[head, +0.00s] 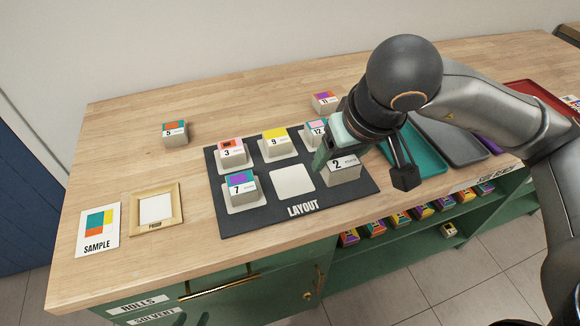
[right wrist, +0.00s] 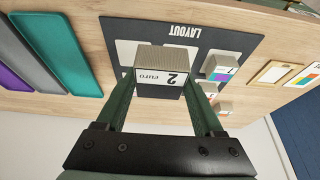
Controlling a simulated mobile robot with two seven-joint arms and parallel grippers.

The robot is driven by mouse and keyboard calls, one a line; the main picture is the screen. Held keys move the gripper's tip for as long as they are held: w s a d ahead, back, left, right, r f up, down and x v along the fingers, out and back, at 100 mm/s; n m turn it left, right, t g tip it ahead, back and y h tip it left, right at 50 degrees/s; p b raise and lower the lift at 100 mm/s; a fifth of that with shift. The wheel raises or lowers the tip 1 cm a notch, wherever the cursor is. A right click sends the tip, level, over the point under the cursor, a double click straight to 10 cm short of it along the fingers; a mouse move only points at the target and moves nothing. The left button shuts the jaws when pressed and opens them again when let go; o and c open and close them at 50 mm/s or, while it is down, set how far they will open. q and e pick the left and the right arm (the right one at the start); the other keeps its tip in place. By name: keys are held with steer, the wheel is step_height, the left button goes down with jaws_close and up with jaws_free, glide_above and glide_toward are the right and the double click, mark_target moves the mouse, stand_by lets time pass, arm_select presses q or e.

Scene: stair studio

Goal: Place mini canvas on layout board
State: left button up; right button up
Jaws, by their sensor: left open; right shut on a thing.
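The dark layout board (head: 252,222) lies on the wooden bench, with white square pads. My right gripper (head: 338,158) is shut on a mini canvas block marked 2 (head: 345,172) at the board's front right spot. The right wrist view shows the block (right wrist: 160,75) between both fingers (right wrist: 160,92); whether it touches the board, I cannot tell. The front middle pad (head: 291,181) is bare. Blocks 3 (head: 232,152), 9 (head: 277,142), 12 (head: 314,131) and 7 (head: 241,188) sit on the board. My left gripper is not in view.
Block 5 (head: 175,132) and block 11 (head: 324,102) stand on the bench off the board. A sample card (head: 98,229) and a wooden proof frame (head: 156,209) lie left. Teal (head: 425,158) and grey (head: 447,137) trays lie right. A shelf below holds several blocks.

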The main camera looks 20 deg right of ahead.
steer(key=w+a+f, duration=0.2)
steer(key=w, duration=0.2)
glide_toward(290, 176)
steer(key=shift+w+f, duration=0.7)
steer(key=shift+w, duration=0.25)
steer(key=shift+w+f, duration=0.2)
steer(key=shift+f, duration=0.15)
step_height(290, 176, down, 2)
steer(key=shift+w+a+f+p, duration=0.15)
steer(key=shift+f+p, duration=0.05)
steer(key=shift+p, duration=0.2)
steer(key=shift+f, duration=0.45)
steer(key=shift+f, duration=0.1)
steer(key=shift+f+b, duration=0.15)
steer(key=shift+b, duration=0.15)
steer(key=o, duration=1.3)
steer(key=shift+o, duration=0.2)
